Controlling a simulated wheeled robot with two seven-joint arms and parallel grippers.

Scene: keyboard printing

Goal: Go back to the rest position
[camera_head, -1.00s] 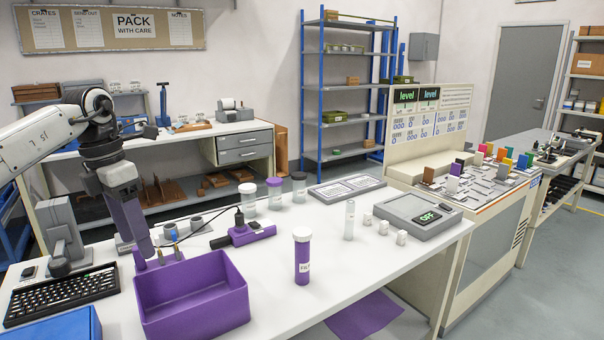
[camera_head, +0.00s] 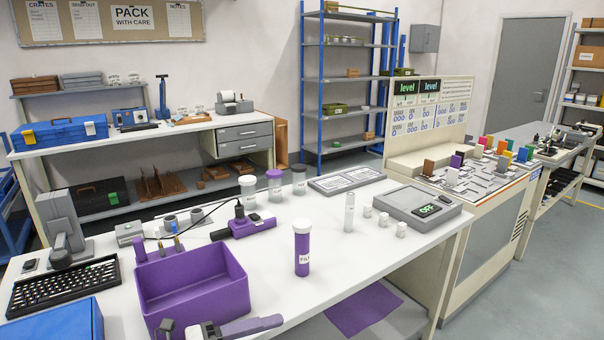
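No held object shows. My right gripper is out of view.
The front middle of the table is clear.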

